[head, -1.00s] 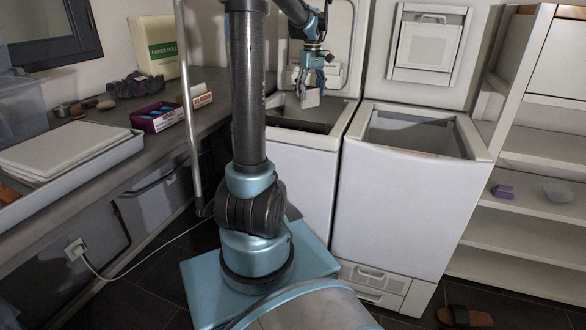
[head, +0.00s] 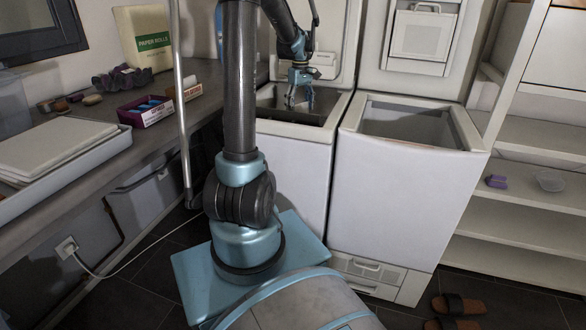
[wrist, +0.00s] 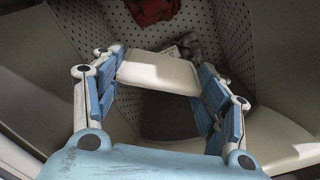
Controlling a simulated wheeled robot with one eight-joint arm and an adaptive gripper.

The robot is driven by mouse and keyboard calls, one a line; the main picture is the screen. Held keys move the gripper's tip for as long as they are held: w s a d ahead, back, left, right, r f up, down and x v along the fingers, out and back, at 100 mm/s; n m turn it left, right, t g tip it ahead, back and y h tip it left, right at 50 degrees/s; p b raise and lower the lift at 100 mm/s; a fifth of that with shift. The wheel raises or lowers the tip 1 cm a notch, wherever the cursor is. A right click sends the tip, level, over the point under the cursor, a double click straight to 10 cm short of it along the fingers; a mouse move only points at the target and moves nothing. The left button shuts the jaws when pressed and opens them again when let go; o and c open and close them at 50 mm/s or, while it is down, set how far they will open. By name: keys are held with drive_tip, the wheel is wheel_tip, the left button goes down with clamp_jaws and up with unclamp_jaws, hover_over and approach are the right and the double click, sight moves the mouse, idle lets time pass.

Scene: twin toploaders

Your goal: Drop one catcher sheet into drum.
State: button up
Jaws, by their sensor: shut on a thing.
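My gripper (head: 300,98) points down into the open top of the left toploader (head: 292,158). In the wrist view its blue-padded fingers (wrist: 160,90) are shut on a pale, flat piece, the catcher sheet (wrist: 160,70). The sheet lies between the fingers, above the drum. The perforated drum wall (wrist: 232,35) shows beyond and to the right. In the head view the sheet is hidden or too small to make out in the dark opening.
A red cloth (wrist: 150,10) lies in the drum. The right toploader (head: 410,185) is also open. A purple box (head: 146,111) with blue contents stands on the left counter (head: 196,90). Shelves (head: 540,210) are at right, and brown sandals (head: 458,305) lie on the floor.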

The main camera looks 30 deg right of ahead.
drive_tip(key=shift+f, duration=0.3)
drive_tip(key=o, duration=0.8)
wheel_tip(320, 180, up, 12)
idle(0.4)
idle(0.3)
